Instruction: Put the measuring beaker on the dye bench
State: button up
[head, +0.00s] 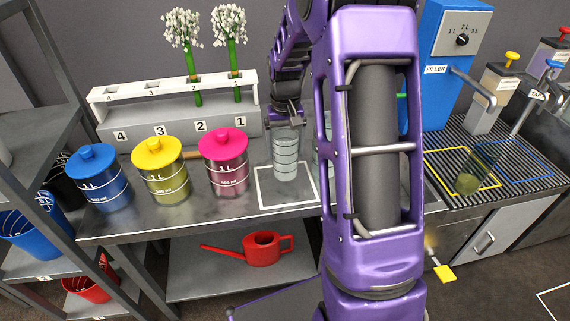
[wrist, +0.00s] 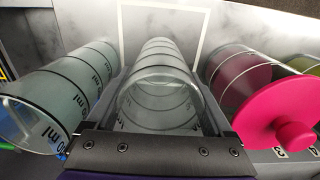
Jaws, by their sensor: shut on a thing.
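A clear glass beaker with dark ring lines (head: 286,158) is upright in my gripper (head: 286,122), at the white outlined square (head: 290,197) on the dye bench (head: 225,203). Its base appears over the back part of the square; I cannot tell whether it touches the bench. In the wrist view the held beaker (wrist: 160,98) is between the fingers, its open rim towards the camera. A second clear beaker with ml markings (wrist: 62,95) stands just left of it there; in the head view my arm mostly hides it.
Pink (head: 224,165), yellow (head: 160,172) and blue (head: 98,180) lidded dye jars stand left of the square.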

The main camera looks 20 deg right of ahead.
aim_at(285, 160)
jog(key=shift+f+b, duration=0.3)
jog(key=shift+f, duration=1.7)
jog(key=shift+f, duration=0.15)
jog(key=o, duration=1.6)
jog(key=shift+c, duration=0.2)
notch_tip(285, 160, up, 12)
jog(key=p, duration=0.1)
jog(key=shift+p, duration=0.4)
